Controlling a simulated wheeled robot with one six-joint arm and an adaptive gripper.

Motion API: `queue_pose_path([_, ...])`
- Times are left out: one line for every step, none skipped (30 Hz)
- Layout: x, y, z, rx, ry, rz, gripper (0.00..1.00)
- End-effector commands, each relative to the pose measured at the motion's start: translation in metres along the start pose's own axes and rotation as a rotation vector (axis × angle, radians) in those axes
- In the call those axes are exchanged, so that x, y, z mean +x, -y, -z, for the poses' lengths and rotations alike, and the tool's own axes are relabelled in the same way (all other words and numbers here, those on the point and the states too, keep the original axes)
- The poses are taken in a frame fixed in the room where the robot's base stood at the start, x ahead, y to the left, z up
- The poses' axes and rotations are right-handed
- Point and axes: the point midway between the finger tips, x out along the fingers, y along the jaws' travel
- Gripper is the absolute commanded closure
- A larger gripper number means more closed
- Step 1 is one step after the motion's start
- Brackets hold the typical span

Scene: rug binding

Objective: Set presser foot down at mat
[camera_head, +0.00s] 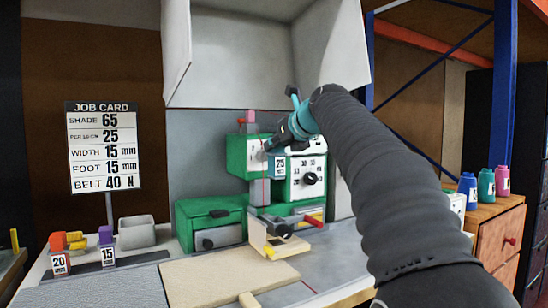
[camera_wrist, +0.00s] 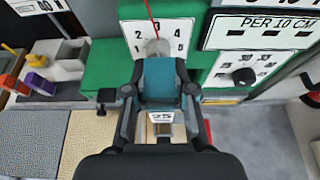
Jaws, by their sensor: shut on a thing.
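My gripper (camera_wrist: 160,100) is shut on a teal presser foot with a white 25 label (camera_wrist: 162,117). The held foot also shows in the head view (camera_head: 280,166), in front of the green sewing machine's (camera_head: 250,158) upper part, above the bench. Whether it touches the machine is unclear. A grey speckled mat (camera_head: 92,288) lies at the front left of the bench; it also shows at the left of the wrist view (camera_wrist: 30,130). An orange foot marked 20 (camera_head: 59,262) and a purple foot marked 15 (camera_head: 107,250) stand at the left.
A tan board (camera_head: 205,283) lies before the machine. A grey bin (camera_head: 136,232) stands behind the purple foot. The job card (camera_head: 104,147) reads foot 15 mm. A grey hood (camera_head: 262,50) hangs above the machine.

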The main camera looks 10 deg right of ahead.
Motion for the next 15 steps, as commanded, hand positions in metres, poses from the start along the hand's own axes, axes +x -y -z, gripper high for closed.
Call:
queue_pose_path([-0.002, 0.0, -0.006, -0.001, 0.001, 0.001, 1.0])
queue_pose_path([-0.003, 0.0, -0.007, -0.001, 0.001, 0.001, 1.0])
queue_pose_path([-0.004, 0.0, -0.008, 0.0, 0.0, 0.001, 1.0])
queue_pose_path([-0.004, 0.0, -0.009, 0.0, 0.0, 0.001, 1.0])
queue_pose_path([-0.004, 0.0, -0.009, 0.0, 0.0, 0.0, 1.0])
queue_pose_path([-0.004, 0.0, -0.01, 0.0, 0.0, 0.0, 1.0])
queue_pose_path([-0.004, -0.001, -0.01, 0.0, 0.0, 0.0, 1.0])
queue_pose_path([-0.004, -0.002, -0.01, -0.001, 0.0, -0.002, 1.0])
queue_pose_path([-0.003, -0.005, -0.01, -0.003, 0.0, -0.007, 1.0])
queue_pose_path([-0.001, -0.008, -0.01, -0.005, 0.0, -0.012, 1.0])
queue_pose_path([0.001, -0.013, -0.01, -0.008, 0.0, -0.019, 1.0])
queue_pose_path([0.005, -0.021, -0.01, -0.013, -0.001, -0.033, 1.0])
queue_pose_path([0.009, -0.028, -0.009, -0.017, -0.001, -0.044, 1.0])
queue_pose_path([0.014, -0.035, -0.008, -0.022, -0.002, -0.057, 1.0])
queue_pose_path([0.021, -0.048, -0.006, -0.03, -0.003, -0.077, 1.0])
